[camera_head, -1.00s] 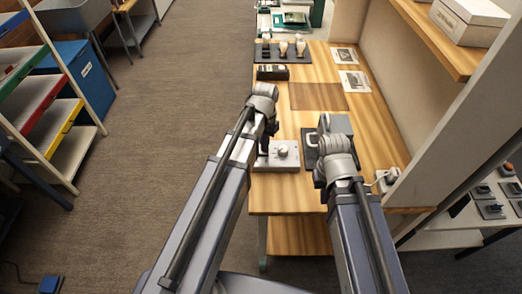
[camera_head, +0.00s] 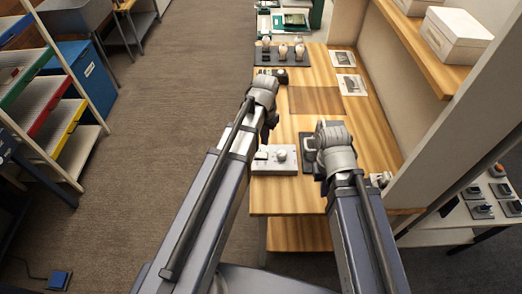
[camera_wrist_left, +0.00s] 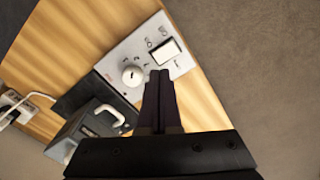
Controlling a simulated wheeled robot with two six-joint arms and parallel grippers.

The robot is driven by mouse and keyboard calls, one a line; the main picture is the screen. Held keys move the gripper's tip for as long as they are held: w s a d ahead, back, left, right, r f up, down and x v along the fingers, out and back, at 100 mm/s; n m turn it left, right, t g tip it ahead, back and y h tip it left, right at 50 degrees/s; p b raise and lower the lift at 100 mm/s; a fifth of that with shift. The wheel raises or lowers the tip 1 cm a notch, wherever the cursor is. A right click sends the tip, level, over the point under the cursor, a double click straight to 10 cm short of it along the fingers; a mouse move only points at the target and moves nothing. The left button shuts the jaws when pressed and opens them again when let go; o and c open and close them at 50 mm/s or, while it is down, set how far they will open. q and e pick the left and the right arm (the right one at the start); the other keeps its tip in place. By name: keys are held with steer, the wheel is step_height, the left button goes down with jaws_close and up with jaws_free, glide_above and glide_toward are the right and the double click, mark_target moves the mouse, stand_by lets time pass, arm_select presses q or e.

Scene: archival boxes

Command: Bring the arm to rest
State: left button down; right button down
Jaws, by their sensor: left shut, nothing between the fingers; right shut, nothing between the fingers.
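My left gripper (camera_head: 269,128) is a dark shape below its grey wrist, above the wooden bench (camera_head: 285,200). In the left wrist view its fingers (camera_wrist_left: 160,76) are together with nothing between them. Past the fingertips lies a pale control box (camera_wrist_left: 135,62) with a round white knob and a white square panel. The control box also shows in the head view (camera_head: 268,166), just nearer than the left gripper. My right arm's grey wrist is over the right part of the bench and hides its gripper.
A dark object (camera_head: 278,74) and a rack of bulb-like items (camera_head: 284,55) stand further back. A shelf with a white box (camera_head: 456,34) overhangs at right. Open floor lies left.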

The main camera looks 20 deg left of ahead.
arm_select(q)
steer(key=shift+r, duration=0.2)
steer(key=s+d+m+y, duration=0.1)
steer(key=s+d, duration=0.9)
steer(key=s, duration=0.4)
steer(key=shift+s+d, duration=0.2)
steer(key=shift+d, duration=0.05)
